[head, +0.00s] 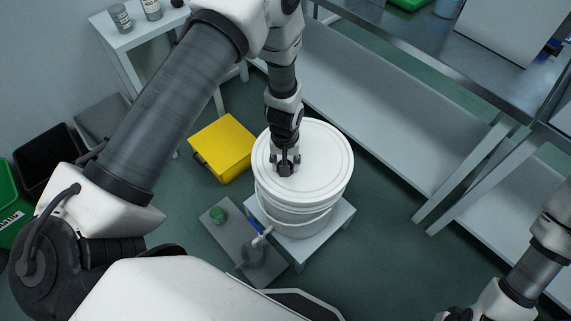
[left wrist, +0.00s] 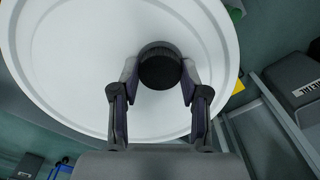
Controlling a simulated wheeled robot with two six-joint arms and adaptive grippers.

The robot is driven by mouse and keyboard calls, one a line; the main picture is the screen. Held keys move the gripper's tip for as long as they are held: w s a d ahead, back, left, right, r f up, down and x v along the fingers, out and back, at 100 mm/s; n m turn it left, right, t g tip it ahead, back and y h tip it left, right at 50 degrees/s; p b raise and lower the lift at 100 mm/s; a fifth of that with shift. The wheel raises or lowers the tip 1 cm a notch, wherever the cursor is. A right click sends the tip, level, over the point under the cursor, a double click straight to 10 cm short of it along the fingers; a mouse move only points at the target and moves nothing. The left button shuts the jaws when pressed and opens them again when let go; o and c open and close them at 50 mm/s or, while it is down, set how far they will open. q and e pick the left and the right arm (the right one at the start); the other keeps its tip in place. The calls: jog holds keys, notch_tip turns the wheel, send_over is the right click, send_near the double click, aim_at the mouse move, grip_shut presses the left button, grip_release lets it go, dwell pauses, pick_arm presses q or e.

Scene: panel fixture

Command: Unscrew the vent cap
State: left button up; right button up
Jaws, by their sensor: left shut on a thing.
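The vent cap (left wrist: 160,67) is a round black cap on the white lid of a bucket (head: 325,165). In the left wrist view it sits between my left gripper's (left wrist: 159,82) two fingers, which close on its sides. In the head view my left gripper (head: 286,166) points down onto the left part of the lid, and the fingers mostly hide the cap. The lid (left wrist: 75,70) also fills much of the left wrist view. Part of my right arm shows at the lower right of the head view, with its gripper out of the picture.
The bucket stands on a low white stand (head: 343,214). A tap with a blue handle (head: 254,226) sticks out near its base, above a grey mat (head: 215,232) with a green item (head: 218,215). A yellow box (head: 222,146) is at left, metal shelving (head: 390,110) at right.

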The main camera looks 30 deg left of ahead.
pick_arm(q)
jog(key=shift+n+p, duration=0.45)
jog(key=shift+n, duration=0.35)
jog(key=shift+f+n, duration=0.1)
jog(key=shift+n, duration=0.8)
jog(key=shift+n+p, duration=0.5)
jog(key=shift+n, duration=1.2)
